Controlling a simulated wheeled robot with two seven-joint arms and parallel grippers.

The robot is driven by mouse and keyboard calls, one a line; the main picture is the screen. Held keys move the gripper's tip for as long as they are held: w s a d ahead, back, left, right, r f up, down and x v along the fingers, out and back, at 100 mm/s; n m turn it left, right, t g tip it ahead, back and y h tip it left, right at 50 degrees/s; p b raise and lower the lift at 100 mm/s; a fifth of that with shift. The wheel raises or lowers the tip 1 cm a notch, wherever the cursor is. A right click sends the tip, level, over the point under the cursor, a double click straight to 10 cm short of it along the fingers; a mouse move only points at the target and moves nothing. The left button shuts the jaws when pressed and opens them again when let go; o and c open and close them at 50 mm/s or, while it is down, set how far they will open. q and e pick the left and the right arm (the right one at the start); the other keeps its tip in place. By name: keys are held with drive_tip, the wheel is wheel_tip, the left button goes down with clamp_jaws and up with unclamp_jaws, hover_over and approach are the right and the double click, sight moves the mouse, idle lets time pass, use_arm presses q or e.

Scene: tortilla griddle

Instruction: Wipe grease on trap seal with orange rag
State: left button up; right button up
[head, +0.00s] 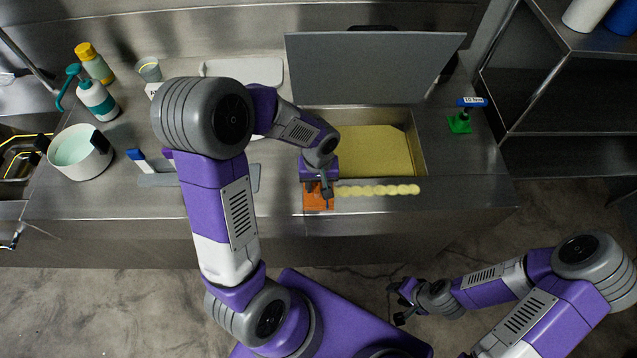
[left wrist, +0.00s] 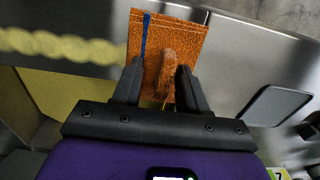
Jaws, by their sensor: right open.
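The orange rag (head: 317,203) lies on the counter's front strip, left of a pale yellow row of grease beads (head: 380,190) along the trap's front edge. The grease also shows in the left wrist view (left wrist: 60,47), left of the rag (left wrist: 190,42). My left gripper (head: 322,190) points down over the rag. My right gripper (head: 400,303) is open and empty over the floor, away from the counter.
The open trap (head: 420,145) holds a yellow surface, with its grey lid (head: 370,70) raised behind. A green stand with a blue-handled tool (head: 460,122) is to the right. A white pot (head: 80,152) and bottles (head: 97,100) stand left. A metal shelf (head: 560,75) is far right.

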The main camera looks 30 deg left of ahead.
use_arm(q)
clamp_jaws()
drive_tip(key=shift+w+d+f+b, duration=0.15)
drive_tip(key=shift+w+d, duration=0.2)
drive_tip(key=shift+d, duration=0.3)
drive_tip(key=shift+w+d+r+b, duration=0.1)
drive_tip(key=shift+w+d+b, duration=0.1)
drive_tip(key=shift+w+d, duration=0.35)
drive_tip(key=shift+w+d+f+b, duration=0.1)
drive_tip(key=shift+w+d+b, duration=0.1)
drive_tip(key=shift+d, duration=0.55)
drive_tip(key=shift+s+a, duration=0.45)
drive_tip(key=shift+a, duration=0.25)
drive_tip(key=shift+s+a, duration=0.4)
drive_tip(key=shift+a, duration=0.35)
drive_tip(key=shift+s+a, duration=0.45)
drive_tip(key=shift+a, duration=0.25)
